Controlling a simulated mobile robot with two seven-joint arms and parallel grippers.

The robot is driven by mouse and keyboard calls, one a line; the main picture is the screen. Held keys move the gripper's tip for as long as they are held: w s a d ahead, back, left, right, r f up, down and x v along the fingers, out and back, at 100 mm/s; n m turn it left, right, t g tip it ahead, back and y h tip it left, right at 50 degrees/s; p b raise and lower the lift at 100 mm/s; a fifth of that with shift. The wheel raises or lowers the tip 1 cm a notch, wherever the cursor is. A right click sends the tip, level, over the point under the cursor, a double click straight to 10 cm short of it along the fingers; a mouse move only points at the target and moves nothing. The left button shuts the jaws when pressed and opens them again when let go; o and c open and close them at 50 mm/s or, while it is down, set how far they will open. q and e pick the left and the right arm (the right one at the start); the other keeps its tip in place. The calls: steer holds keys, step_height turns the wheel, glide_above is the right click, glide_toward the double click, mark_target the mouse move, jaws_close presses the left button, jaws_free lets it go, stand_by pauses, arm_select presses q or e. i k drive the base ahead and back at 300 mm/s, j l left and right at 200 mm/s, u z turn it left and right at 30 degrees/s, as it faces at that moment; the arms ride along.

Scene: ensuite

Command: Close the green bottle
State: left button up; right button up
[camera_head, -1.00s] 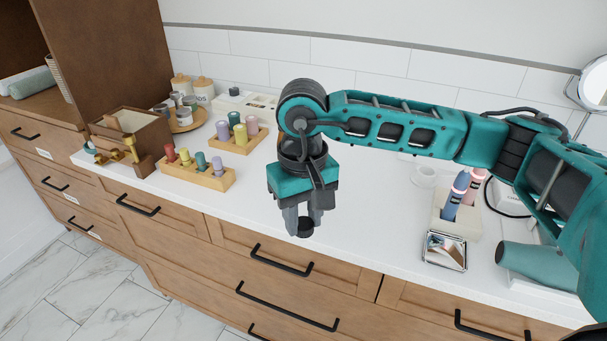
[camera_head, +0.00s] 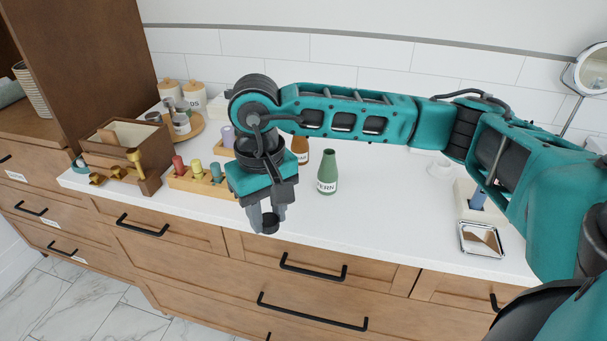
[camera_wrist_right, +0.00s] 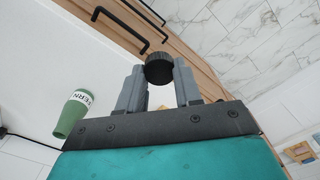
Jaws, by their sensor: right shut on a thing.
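The green bottle (camera_head: 328,173) stands upright on the white counter, with a white label and no cap on its neck. It also shows in the right wrist view (camera_wrist_right: 72,115), to the left of the fingers. My right gripper (camera_head: 268,222) is shut on a black cap (camera_head: 270,224), held between its fingertips in front of the counter's front edge, left of the bottle. The cap also shows in the right wrist view (camera_wrist_right: 159,68). My left gripper is not in view.
A brown bottle (camera_head: 300,149) stands behind the green one, partly hidden by my arm. A wooden rack with coloured pegs (camera_head: 198,181) and a wooden box (camera_head: 121,142) are at left. A small mirror tray (camera_head: 481,238) lies at right. The counter between bottle and tray is clear.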

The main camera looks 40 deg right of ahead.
mark_target(328, 176)
steer(key=i+j, duration=0.2)
steer(key=j+z, duration=0.1)
steer(key=z, duration=1.15)
